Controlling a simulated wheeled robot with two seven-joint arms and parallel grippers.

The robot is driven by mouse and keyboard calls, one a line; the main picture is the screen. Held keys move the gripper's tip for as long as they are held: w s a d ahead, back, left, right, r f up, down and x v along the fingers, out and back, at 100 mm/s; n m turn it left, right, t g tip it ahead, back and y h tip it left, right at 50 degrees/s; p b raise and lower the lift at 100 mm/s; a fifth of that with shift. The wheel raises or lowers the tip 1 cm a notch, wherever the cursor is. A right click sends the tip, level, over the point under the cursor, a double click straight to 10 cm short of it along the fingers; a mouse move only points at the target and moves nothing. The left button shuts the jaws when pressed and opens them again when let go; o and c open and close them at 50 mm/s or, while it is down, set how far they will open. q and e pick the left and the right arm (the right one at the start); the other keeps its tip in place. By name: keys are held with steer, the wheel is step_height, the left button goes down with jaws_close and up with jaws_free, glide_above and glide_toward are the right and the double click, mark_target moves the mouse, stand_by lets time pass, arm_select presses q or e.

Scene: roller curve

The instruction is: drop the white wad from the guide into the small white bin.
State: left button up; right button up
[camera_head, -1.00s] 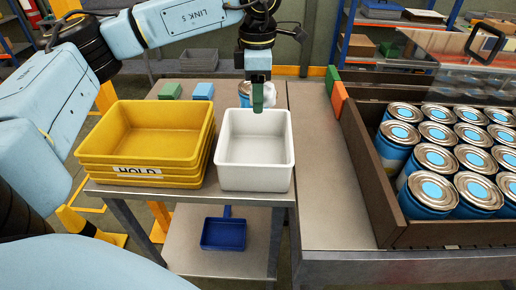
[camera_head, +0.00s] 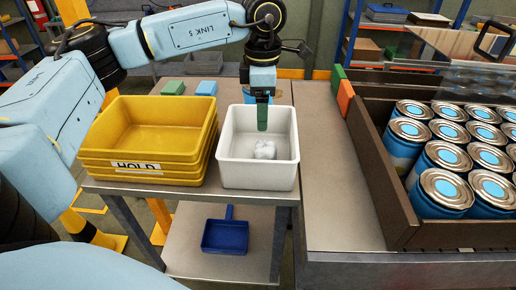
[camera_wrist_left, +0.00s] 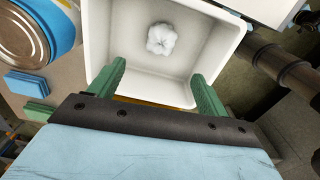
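The white wad (camera_head: 264,149) lies on the floor of the small white bin (camera_head: 258,176), toward its right side. In the left wrist view the wad (camera_wrist_left: 161,39) rests inside the bin (camera_wrist_left: 150,86), apart from the fingers. My left gripper (camera_head: 262,118) hangs over the far part of the bin, pointing down. In the left wrist view its two green fingers (camera_wrist_left: 158,82) are wide apart with nothing between them. The guide is at the right, where cans stand behind a brown wall (camera_head: 376,160). My right gripper is not in view.
Stacked yellow trays (camera_head: 150,150) marked HOLD stand left of the bin. Green (camera_head: 172,88) and blue (camera_head: 206,89) blocks lie behind them. A blue dustpan (camera_head: 226,235) is on the lower shelf. A can (camera_wrist_left: 32,32) shows beside the bin in the left wrist view. The grey surface right of the bin is clear.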

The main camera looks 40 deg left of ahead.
arm_select(q)
step_height(320, 180, up, 13)
steer(key=shift+r+b, duration=0.2)
steer(key=shift+b, duration=0.1)
stand_by(0.4)
stand_by(0.3)
